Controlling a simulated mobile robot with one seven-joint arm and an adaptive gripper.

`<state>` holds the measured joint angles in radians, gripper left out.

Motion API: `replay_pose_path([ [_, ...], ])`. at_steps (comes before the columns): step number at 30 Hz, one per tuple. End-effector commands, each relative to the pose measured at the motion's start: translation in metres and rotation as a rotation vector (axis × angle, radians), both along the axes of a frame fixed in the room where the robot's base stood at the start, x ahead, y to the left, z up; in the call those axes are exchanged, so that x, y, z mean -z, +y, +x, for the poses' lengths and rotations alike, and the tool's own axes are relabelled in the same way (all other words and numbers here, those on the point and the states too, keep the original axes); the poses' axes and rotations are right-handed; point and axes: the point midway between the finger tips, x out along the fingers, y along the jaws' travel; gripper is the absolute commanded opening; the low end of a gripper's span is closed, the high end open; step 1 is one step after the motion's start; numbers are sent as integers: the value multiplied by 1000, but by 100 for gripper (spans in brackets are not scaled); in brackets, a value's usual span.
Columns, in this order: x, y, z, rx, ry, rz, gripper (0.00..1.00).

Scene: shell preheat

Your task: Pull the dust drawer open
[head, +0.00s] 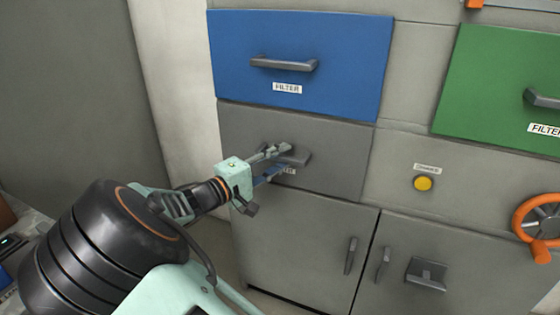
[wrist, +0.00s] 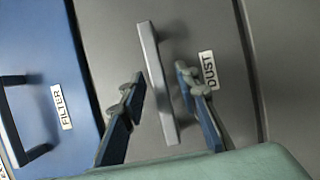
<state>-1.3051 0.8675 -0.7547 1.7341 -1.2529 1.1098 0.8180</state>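The dust drawer (head: 340,150) is a grey panel below the blue filter drawer, and it looks shut, flush with the cabinet. In the wrist view its grey face (wrist: 205,25) carries a DUST label (wrist: 210,70) and a straight metal bar handle (wrist: 155,85). In the head view my fingers partly cover the handle (head: 301,159) and the label. My gripper (head: 277,159) is open at the drawer front. In the wrist view its two fingers (wrist: 160,78) stand on either side of the handle, with visible gaps; contact cannot be seen.
The blue filter drawer (head: 340,80) with its own handle is directly above. A green filter drawer (head: 500,90), a yellow button (head: 423,183) and an orange handwheel (head: 525,215) are to the right. Grey cabinet doors (head: 300,245) with handles are below.

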Motion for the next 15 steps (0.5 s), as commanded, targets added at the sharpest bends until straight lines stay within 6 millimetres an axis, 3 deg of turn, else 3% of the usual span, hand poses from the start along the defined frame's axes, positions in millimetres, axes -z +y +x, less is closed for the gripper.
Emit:
replay_pose_path([
  [8, 0, -1, 2, 0, 0, 0, 29],
  [15, 0, -1, 1, 0, 1, 1, 5],
])
